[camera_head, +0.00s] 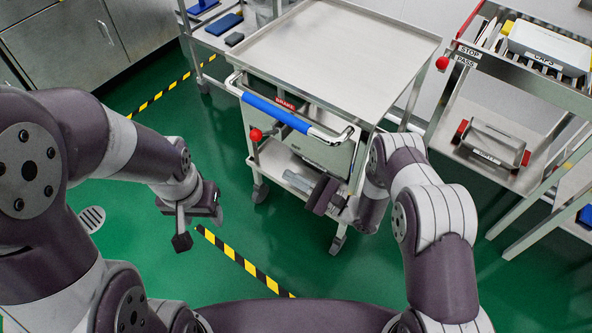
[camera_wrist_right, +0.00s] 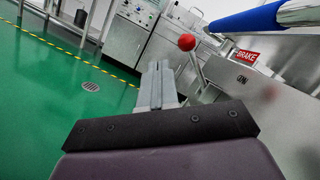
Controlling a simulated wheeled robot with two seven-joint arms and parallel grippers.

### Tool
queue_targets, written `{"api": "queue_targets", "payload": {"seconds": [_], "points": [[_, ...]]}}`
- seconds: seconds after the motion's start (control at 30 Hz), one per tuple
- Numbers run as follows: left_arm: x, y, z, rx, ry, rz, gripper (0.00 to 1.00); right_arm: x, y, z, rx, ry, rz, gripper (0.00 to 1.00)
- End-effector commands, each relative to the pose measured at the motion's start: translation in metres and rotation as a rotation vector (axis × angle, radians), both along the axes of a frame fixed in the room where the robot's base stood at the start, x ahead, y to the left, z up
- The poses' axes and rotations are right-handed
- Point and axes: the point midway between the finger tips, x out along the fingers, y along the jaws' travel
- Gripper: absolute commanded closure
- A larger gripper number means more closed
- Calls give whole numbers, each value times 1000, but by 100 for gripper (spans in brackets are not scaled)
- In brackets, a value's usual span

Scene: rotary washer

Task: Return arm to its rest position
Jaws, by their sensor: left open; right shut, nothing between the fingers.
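My left gripper (camera_head: 199,224) hangs open and empty over the green floor, left of the steel cart (camera_head: 345,50). My right gripper (camera_head: 294,178) is in front of the cart, below its blue handle (camera_head: 275,112). In the right wrist view its two fingers (camera_wrist_right: 155,82) are together with nothing between them. A brake lever with a red knob (camera_head: 255,135) is at the cart's front, and the knob (camera_wrist_right: 187,42) shows beyond the fingers in the wrist view, apparently apart from them. The red BRAKE label (camera_head: 286,103) is by the handle. My right forearm hides part of the cart's right side.
A steel rack (camera_head: 470,63) with STOP and PASS labels stands at right, holding a white box (camera_head: 548,48) and a red-ended tray (camera_head: 492,143). Steel cabinets (camera_head: 65,45) are at back left. Striped tape (camera_head: 245,263) and a drain (camera_head: 92,218) mark the open green floor.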

Motion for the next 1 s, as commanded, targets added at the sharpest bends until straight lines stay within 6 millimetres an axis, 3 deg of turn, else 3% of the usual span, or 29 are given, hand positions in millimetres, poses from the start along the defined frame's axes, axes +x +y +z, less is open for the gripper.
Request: {"api": "queue_targets", "payload": {"seconds": [0.47,0.6,0.67,0.73,0.8,0.83,0.87,0.93,1.0], "points": [[0,0,0,0,0,0,46,0,0,-1,-1,1,0,100],[0,0,0,0,0,0,46,0,2,-9,-89,-93,-26,100],[0,0,0,0,0,0,46,5,2,-35,-283,-196,-73,100],[0,0,0,0,0,0,46,3,-10,-90,-657,-302,-106,100],[0,0,1,0,0,0,46,7,-43,-121,-1107,-432,-45,100],[0,0,1,0,0,0,46,6,-62,-127,-1287,-478,19,100],[0,0,1,0,0,0,46,3,-83,-126,-1450,-513,104,100],[0,0,0,0,0,0,46,-18,-131,-106,-1744,-551,364,100],[0,0,0,0,0,0,46,-55,-167,-67,-1886,-539,647,100]]}}
